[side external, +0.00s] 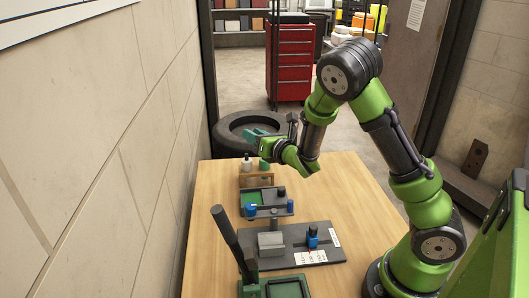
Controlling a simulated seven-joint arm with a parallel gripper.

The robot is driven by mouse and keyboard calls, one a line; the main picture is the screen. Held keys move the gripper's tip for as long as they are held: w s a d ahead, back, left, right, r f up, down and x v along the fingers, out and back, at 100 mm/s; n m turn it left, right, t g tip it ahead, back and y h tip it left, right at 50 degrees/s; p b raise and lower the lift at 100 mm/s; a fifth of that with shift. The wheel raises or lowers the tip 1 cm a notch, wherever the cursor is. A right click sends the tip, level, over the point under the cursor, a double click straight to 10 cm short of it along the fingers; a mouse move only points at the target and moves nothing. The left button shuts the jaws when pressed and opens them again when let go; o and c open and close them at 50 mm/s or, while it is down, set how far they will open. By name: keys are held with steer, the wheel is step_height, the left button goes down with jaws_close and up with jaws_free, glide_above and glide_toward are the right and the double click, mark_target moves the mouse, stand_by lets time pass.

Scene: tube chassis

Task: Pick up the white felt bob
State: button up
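A small white piece (247,164) with a dark tip, probably the felt bob, stands at the wooden rack (256,181) at the far end of the table. It is too small to be sure of its material. My gripper (264,143) is above and slightly right of the white piece, and appears apart from it. Its teal and green fingers point left. Whether they are open or shut is too small to tell, and I see nothing clearly held.
On the wooden table (345,215) are a green-floored tray (252,198) with blue parts, a dark board (318,257) with a grey block, and a green base (288,288) with a tall dark lever (228,240). A wall (110,150) runs along the left.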

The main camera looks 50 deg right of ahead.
mark_target(246, 155)
steer(key=f+n, duration=0.1)
steer(key=f, duration=0.1)
steer(key=f+n, duration=0.1)
steer(key=f, duration=0.2)
steer(key=f+n, duration=0.1)
steer(key=f, duration=0.1)
steer(key=shift+w+a+f+n+t+y, duration=0.15)
steer(key=shift+a+f+n+t+y, duration=0.15)
steer(key=shift+n+t+y, duration=0.1)
steer(key=shift+w+d, duration=0.1)
steer(key=shift+w, duration=0.95)
steer(key=shift+w+f, duration=0.1)
steer(key=shift+w, duration=0.35)
jaws_close()
